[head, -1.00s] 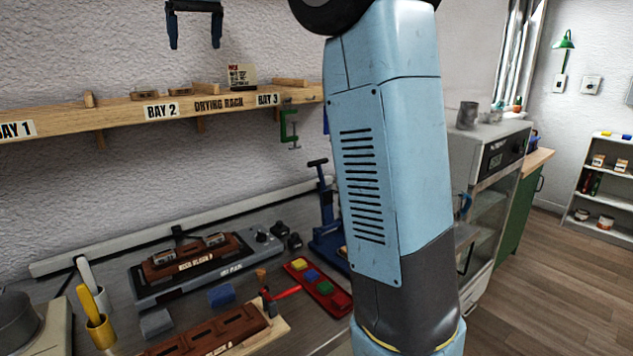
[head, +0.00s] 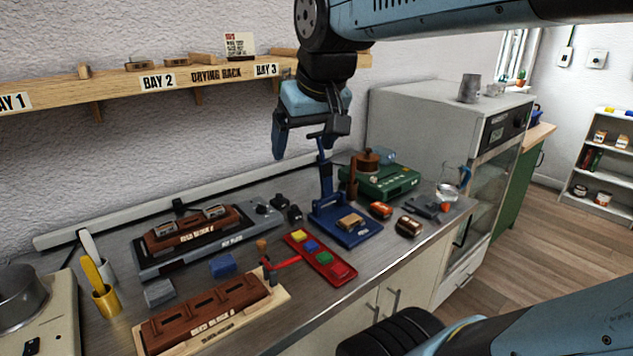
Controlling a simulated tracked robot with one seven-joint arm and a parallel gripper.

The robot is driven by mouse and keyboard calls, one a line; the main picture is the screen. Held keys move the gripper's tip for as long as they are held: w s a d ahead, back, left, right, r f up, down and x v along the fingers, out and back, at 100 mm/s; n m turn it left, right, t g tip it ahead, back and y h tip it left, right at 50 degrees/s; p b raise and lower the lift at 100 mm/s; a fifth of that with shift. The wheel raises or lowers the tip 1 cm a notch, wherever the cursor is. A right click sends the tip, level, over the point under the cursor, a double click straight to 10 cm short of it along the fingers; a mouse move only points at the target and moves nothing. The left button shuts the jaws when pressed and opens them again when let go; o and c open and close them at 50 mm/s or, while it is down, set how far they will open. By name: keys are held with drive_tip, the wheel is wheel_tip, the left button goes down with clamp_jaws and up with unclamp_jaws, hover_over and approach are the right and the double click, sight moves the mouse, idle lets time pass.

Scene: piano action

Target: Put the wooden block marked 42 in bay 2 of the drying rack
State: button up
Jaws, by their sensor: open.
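My gripper (head: 312,150) is open and empty, pointing down in front of the wall below the BAY 3 label, above the blue press. The drying rack (head: 112,88) is a wooden wall shelf with BAY 1, BAY 2 and BAY 3 labels. Two small brown blocks, a left one (head: 139,66) and a right one (head: 175,63), lie on it above the BAY 2 label. More small blocks sit in the dark wooden bed block (head: 195,240) on the hot plate. I cannot read the number 42 on any block.
A blue press (head: 345,232) holds a small wooden piece. An orange block (head: 380,210) and a brown block (head: 408,227) lie beside it. A red tray (head: 335,270), a hammer (head: 272,268) and an empty-slotted bed block (head: 205,310) fill the front bench.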

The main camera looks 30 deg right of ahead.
drive_tip(key=s+f, duration=0.4)
drive_tip(key=f, duration=0.2)
drive_tip(key=shift+s+d, duration=0.3)
drive_tip(key=shift+s, duration=0.1)
drive_tip(key=shift+f, duration=0.1)
idle(0.6)
